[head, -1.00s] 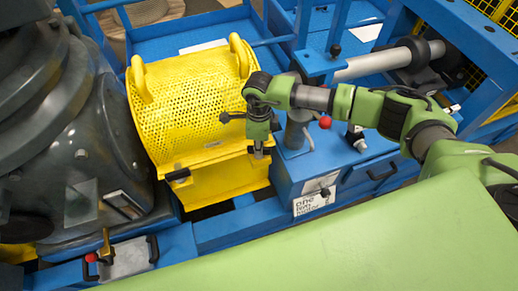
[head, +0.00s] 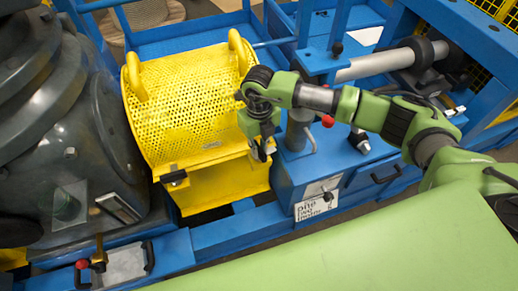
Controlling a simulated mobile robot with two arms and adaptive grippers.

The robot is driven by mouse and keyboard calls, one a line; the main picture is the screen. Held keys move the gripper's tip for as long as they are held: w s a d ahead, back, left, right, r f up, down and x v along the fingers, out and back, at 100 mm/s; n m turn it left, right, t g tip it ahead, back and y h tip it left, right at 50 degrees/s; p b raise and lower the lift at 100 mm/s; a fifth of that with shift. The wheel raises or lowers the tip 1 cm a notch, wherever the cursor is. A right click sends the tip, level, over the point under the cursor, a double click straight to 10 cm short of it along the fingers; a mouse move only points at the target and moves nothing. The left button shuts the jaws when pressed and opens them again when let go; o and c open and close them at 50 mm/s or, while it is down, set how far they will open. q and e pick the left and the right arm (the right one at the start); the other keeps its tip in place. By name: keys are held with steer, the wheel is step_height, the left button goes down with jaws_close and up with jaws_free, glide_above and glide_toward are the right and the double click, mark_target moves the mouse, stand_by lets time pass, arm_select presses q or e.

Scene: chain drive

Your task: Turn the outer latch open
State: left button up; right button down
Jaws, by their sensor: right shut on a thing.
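The yellow perforated guard (head: 190,105) stands in the middle of the head view, with two handles on top. One dark latch (head: 174,177) shows at the left of its front edge. My right gripper (head: 263,151) points down at the right end of that edge. It is shut on the latch there, which the fingers mostly hide; how far this latch is turned I cannot tell. My left gripper is not in view.
A large dark grey machine housing (head: 60,130) stands close on the left. A blue box (head: 340,175) with a white label and a grey shaft (head: 385,64) lie to the right. A red-knobbed clamp (head: 97,252) is at lower left.

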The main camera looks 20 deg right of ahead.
steer(key=shift+m, duration=1.1)
steer(key=shift+b, duration=0.3)
steer(key=c, duration=2)
jaws_free()
steer(key=shift+c, duration=0.2)
steer(key=shift+r, duration=0.1)
step_height(320, 180, up, 12)
